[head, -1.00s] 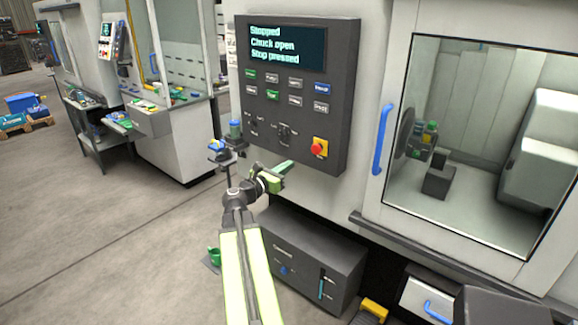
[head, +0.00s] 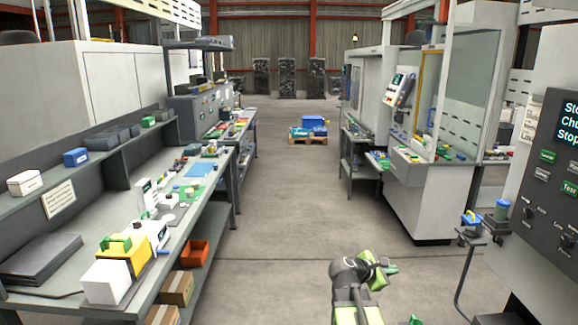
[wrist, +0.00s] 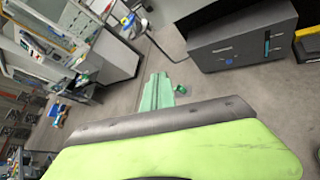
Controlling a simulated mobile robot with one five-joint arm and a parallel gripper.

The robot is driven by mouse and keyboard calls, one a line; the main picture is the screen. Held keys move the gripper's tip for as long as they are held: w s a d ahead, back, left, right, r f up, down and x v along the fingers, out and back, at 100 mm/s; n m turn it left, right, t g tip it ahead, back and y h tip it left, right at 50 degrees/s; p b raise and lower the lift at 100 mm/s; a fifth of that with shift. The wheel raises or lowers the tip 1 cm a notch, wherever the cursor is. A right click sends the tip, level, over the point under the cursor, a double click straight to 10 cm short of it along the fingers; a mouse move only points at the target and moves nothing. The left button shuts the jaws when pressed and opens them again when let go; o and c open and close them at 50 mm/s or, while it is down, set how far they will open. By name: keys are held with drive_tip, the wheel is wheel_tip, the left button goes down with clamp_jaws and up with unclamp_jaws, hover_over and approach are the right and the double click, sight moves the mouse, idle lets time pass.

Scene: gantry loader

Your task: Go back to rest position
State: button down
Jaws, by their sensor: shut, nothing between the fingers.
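My gripper (head: 387,268) shows low in the head view, just right of the middle, on my green and black arm. Its green fingers are together with nothing between them, over the open floor of the aisle. In the wrist view the green fingers of my gripper (wrist: 157,93) point up the picture, and a large lime arm cover fills the lower part. The dark control panel (head: 545,195) is cut off at the right edge of the head view, well apart from my gripper.
A long workbench (head: 125,215) with tools and boxes lines the left. Machines (head: 437,190) stand on the right, and a small stand (head: 470,240) is nearer. A pallet with blue crates (head: 308,135) sits far down the clear aisle. The wrist view shows a dark cabinet (wrist: 240,42) and a green cup (wrist: 181,90).

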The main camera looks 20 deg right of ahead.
drive_tip(key=w+a+f+m+y, duration=0.1)
drive_tip(key=a+f+m+y, duration=0.45)
drive_tip(key=a, duration=0.85)
drive_tip(key=s+a+f+m+g+y, duration=0.1)
drive_tip(key=s+a+f+m+y, duration=0.1)
drive_tip(key=a, duration=0.4)
drive_tip(key=s+a+f+m+g+y, duration=0.1)
drive_tip(key=s+a+f+m+y, duration=0.1)
drive_tip(key=a+m, duration=0.3)
drive_tip(key=s+a+f+m+g+y, duration=0.1)
drive_tip(key=s+a+f+m+y, duration=0.2)
drive_tip(key=a, duration=0.6)
drive_tip(key=shift+s+a+f+g, duration=0.2)
drive_tip(key=shift+s+f+g, duration=0.2)
drive_tip(key=shift+f, duration=0.2)
drive_tip(key=shift+d, duration=0.1)
